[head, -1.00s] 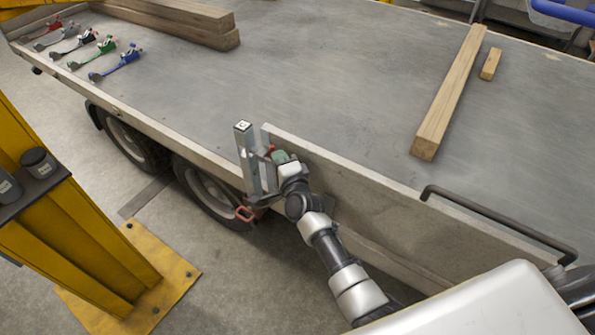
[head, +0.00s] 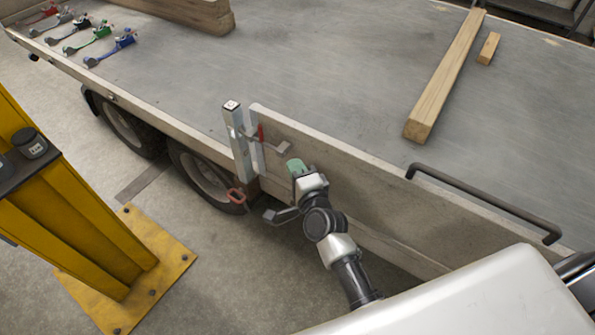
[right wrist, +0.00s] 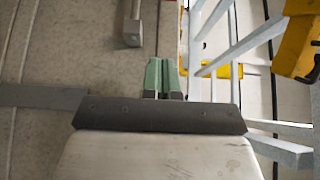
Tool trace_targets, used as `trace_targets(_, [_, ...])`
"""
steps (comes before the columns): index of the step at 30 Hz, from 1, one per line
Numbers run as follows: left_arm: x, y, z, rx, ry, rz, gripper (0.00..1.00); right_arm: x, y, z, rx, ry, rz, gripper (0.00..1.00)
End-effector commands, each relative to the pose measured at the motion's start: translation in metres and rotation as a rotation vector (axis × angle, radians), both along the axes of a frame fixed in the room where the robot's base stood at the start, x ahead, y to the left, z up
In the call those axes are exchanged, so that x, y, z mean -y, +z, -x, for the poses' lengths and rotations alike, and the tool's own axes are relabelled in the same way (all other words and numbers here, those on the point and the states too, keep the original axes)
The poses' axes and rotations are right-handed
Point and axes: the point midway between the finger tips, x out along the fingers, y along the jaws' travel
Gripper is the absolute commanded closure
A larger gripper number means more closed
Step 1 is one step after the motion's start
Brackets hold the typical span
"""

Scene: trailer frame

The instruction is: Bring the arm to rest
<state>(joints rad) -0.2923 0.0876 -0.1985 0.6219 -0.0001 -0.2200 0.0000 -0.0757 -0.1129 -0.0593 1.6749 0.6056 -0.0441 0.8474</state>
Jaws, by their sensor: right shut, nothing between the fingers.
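My right arm reaches in from the bottom in the head view. Its right gripper (head: 297,167) has green fingertips and is beside the trailer's side board (head: 380,205), just to the right of the upright metal post (head: 237,145). In the right wrist view the green fingers (right wrist: 163,76) are pressed together with nothing between them. The post carries a red-handled latch (head: 261,134) near its top and a red handle (head: 236,198) low down. The gripper is apart from both. My left gripper is not in view.
The trailer bed (head: 330,75) holds a long timber (head: 445,80), a short wood block (head: 488,48) and several coloured ratchet straps or clamps (head: 110,48). A yellow column (head: 65,215) stands at left. A dark rail (head: 485,205) runs along the board's right part. Floor between is clear.

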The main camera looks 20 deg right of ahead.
Motion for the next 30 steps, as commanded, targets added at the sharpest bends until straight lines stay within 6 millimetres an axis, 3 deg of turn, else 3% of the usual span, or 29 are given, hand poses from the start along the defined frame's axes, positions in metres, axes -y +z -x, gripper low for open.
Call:
trace_targets(5, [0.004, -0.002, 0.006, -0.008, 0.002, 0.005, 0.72, 0.0, 0.0, 0.009, 0.0, 0.0, 0.0, 1.0])
trace_targets(22, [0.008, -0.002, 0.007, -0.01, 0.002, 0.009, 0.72, 0.0, -0.006, 0.01, -0.013, 0.004, 0.015, 1.0])
trace_targets(26, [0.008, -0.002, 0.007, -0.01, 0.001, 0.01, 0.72, -0.005, -0.051, 0.019, -0.105, 0.036, 0.127, 1.0])
trace_targets(30, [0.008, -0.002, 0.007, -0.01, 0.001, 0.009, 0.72, -0.012, -0.142, 0.051, -0.287, 0.128, 0.368, 1.0])
